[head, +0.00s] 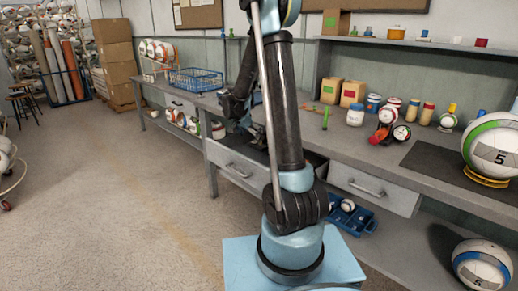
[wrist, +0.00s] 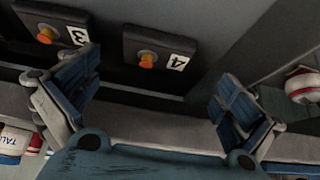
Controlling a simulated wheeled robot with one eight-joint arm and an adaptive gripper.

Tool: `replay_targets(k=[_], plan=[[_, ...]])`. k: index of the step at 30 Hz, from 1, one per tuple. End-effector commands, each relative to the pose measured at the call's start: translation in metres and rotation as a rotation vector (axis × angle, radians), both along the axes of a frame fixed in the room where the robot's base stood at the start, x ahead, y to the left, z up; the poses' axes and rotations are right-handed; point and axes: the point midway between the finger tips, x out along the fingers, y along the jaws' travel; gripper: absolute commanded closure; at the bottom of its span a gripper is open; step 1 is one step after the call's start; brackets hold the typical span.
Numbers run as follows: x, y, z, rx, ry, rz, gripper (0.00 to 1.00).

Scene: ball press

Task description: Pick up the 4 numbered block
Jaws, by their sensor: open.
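The block numbered 4 (wrist: 162,48) shows in the upper middle of the wrist view. It is a dark square block with an orange knob and a white label with the number 4. My gripper (wrist: 157,92) is open, with one blue-padded finger at the left and one at the right of the picture. The block appears between and beyond the fingertips, and nothing is held. In the head view my gripper (head: 236,106) is partly hidden by my arm, over the bench's drawer area. I cannot make out the numbered block there.
A similar block numbered 3 (wrist: 48,30) lies left of block 4. A grey bench edge (wrist: 150,128) runs below the blocks in the wrist view. The bench holds a blue wire basket (head: 196,80), cardboard boxes (head: 352,93) and a ball (head: 492,146).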

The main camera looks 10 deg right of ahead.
Motion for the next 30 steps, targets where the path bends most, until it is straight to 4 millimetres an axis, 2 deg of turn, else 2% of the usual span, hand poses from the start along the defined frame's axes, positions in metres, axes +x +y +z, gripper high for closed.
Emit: replay_targets(k=[11,21,30], plan=[[0.006,-0.01,-0.017,0.0,0.0,-0.001,0.0],[0.017,-0.03,-0.05,0.001,0.0,-0.002,0.0],[0.018,-0.032,-0.053,0.0,-0.001,0.001,0.0]])
